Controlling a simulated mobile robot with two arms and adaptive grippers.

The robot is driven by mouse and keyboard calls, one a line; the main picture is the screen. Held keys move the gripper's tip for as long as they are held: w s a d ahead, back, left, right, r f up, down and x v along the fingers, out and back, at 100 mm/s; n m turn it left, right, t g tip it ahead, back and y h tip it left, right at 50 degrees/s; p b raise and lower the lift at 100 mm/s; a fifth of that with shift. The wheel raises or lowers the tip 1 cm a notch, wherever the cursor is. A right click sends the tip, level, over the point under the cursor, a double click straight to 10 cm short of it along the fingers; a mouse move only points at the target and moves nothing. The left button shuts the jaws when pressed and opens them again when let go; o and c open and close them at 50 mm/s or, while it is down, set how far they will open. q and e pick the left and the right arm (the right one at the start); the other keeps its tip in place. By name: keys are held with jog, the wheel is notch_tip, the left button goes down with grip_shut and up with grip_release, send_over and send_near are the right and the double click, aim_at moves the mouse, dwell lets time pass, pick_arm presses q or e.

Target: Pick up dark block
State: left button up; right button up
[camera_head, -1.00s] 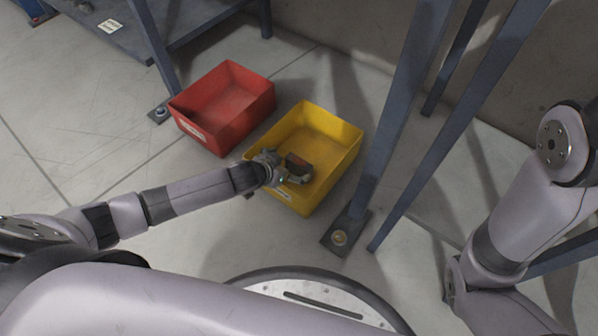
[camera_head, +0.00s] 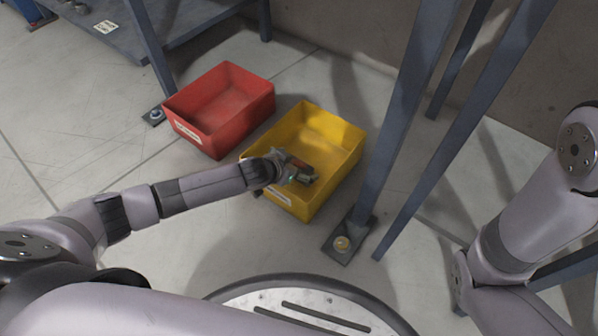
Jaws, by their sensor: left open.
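My left gripper (camera_head: 303,172) is open and reaches over the front left wall of the yellow bin (camera_head: 338,165), with its fingers inside the bin's outline. A small dark, reddish-brown patch (camera_head: 298,163) shows at the fingers. It may be the dark block, but it is too small and too covered by the gripper to be sure, and I cannot tell whether the fingers touch it. No other dark block shows clearly. My right arm stands at the right side, and its gripper is out of view.
A red bin (camera_head: 222,104), seemingly empty, stands on the floor left of the yellow one. Blue-grey posts (camera_head: 402,120) rise close to the right of the yellow bin, with a bolted foot plate (camera_head: 345,240). A blue-grey metal platform (camera_head: 140,35) stands at the back left.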

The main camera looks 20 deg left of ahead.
pick_arm(q)
jog(key=shift+c, duration=0.4)
jog(key=c, duration=1.9)
jog(key=shift+w+d+r, duration=0.1)
jog(key=shift+w+r, duration=0.05)
jog(key=shift+r, duration=0.1)
jog(key=shift+c, duration=0.3)
